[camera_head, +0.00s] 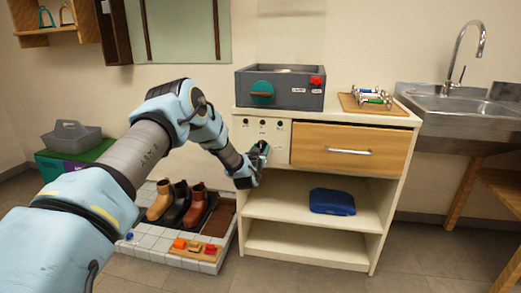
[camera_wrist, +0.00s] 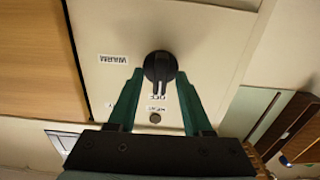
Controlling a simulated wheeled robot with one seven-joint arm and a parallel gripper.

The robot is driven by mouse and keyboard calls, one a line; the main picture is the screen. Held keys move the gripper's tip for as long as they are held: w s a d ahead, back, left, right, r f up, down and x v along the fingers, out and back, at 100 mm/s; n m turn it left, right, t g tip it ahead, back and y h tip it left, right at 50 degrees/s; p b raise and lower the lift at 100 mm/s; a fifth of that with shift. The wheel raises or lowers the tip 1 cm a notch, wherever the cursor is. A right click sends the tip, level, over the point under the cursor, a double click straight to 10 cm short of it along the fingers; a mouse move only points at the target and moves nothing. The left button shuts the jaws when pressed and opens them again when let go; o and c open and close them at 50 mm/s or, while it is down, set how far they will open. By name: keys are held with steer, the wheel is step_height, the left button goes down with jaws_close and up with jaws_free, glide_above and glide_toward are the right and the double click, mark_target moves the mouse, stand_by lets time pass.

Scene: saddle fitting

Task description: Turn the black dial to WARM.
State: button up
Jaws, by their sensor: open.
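The black dial (camera_wrist: 158,67) is on a pale panel (camera_wrist: 215,45) in the wrist view. Its raised grip points down the picture, at a small label that seems to read OFF (camera_wrist: 157,97). The WARM label (camera_wrist: 112,58) is left of the dial and appears upside down. My gripper (camera_wrist: 161,75) is open, with one green finger on each side of the dial; whether they touch it I cannot tell. In the head view my gripper (camera_head: 262,150) is at the cabinet's front panel and seems to hide the dial.
A wooden drawer (camera_head: 340,155) is right of the panel. A grey box with a green dial (camera_head: 262,92) and a tool board (camera_head: 355,104) stand on top. A blue case (camera_head: 332,201) lies on the shelf below. Boots (camera_head: 180,205) stand on a tiled base at the left.

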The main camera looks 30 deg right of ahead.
jaws_close()
steer(key=shift+m+b, duration=0.35)
steer(key=shift+m, duration=0.05)
stand_by(0.4)
steer(key=m+b, duration=0.1)
steer(key=m, duration=0.1)
steer(key=m+b, duration=0.1)
steer(key=shift+s+d+f+m+b, duration=0.1)
steer(key=shift+f+m+b, duration=0.05)
steer(key=shift+m+b, duration=0.25)
steer(key=m+b, duration=0.3)
steer(key=m, duration=0.1)
steer(key=shift+f+m, duration=0.1)
steer(key=shift+m, duration=0.2)
steer(key=m+b, duration=0.2)
steer(key=m, duration=0.2)
steer(key=shift+s+d+b, duration=0.1)
steer(key=shift+b, duration=0.25)
steer(key=shift+m+b, duration=1.1)
steer(key=shift+m, duration=1.3)
